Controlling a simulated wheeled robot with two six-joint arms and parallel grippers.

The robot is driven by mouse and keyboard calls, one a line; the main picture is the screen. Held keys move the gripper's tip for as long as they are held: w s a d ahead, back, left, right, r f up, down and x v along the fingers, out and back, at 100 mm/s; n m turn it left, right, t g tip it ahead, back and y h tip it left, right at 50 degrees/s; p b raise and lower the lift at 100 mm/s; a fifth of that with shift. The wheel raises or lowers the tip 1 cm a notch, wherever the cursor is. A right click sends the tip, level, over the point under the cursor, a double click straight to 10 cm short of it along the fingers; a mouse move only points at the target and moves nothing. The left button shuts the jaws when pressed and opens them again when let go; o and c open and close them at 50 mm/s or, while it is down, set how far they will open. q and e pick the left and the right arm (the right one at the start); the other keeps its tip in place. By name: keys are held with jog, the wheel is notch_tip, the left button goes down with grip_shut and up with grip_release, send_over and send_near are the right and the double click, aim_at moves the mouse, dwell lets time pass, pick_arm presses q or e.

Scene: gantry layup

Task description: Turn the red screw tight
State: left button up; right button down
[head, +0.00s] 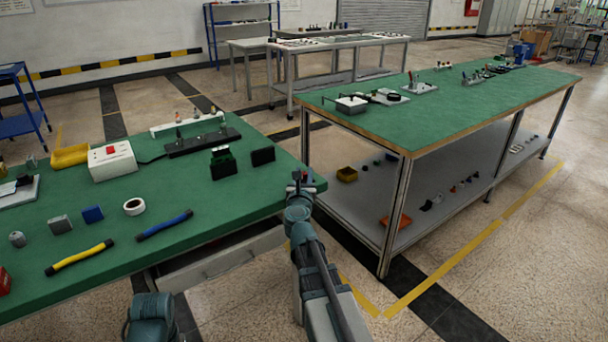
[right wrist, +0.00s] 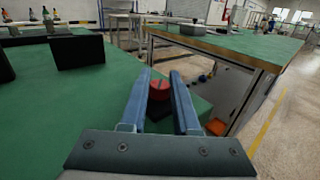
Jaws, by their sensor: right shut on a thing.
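The red screw (right wrist: 159,90) shows in the right wrist view as a round red head with a dark slot across its top. It sits between the two blue fingers of my right gripper (right wrist: 160,92), above a dark part near the green table's corner. In the head view my right gripper (head: 302,182) is at the right corner of the near green table (head: 240,190) and mostly hides the screw. My right gripper is shut on the screw. My left gripper is not in view.
A white box with a red switch (head: 112,160) and several tools lie farther left. A gap separates this table from the second green-topped bench (head: 450,100).

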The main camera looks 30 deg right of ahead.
dwell(0.3)
jog(key=c, duration=0.6)
grip_release()
jog(key=shift+c, duration=0.2)
